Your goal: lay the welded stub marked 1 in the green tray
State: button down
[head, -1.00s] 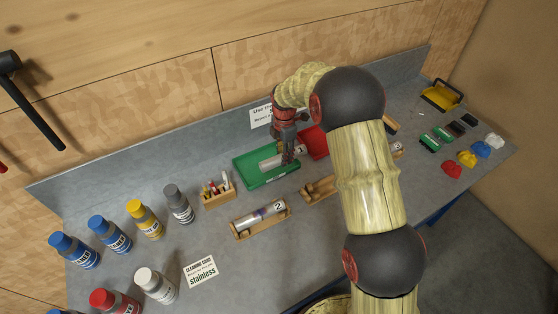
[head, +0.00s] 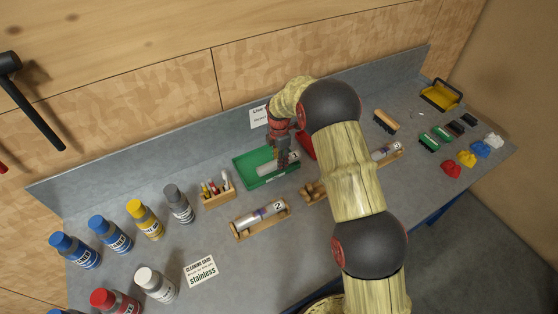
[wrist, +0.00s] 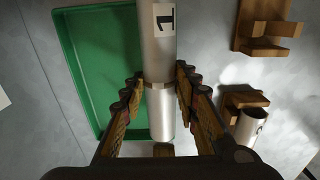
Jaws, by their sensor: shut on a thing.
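The welded stub marked 1 is a silver tube; in the wrist view (wrist: 158,45) its number faces up. My gripper (wrist: 160,86) is shut on it near a weld band. In the head view the gripper (head: 283,161) is at the right part of the green tray (head: 243,163). The stub (head: 267,170) shows there against the tray, partly hidden by the fingers. In the wrist view the tray (wrist: 90,125) lies mostly left of the stub, which overlaps its right side. I cannot tell whether the stub touches the tray floor.
A stub marked 2 (head: 262,216) rests in a wooden cradle in front. An empty-looking wooden cradle (head: 314,191) stands to its right, and another stub (head: 384,151) lies beyond. A red tray (head: 306,147) is close on the right, partly hidden. A marker holder (head: 217,194) stands left.

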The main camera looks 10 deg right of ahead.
jog(key=shift+f, duration=0.4)
jog(key=shift+f+b, duration=0.2)
jog(key=shift+b, duration=0.15)
jog(key=c, duration=1.3)
grip_release()
jog(key=shift+c, duration=0.2)
jog(key=shift+r, duration=0.1)
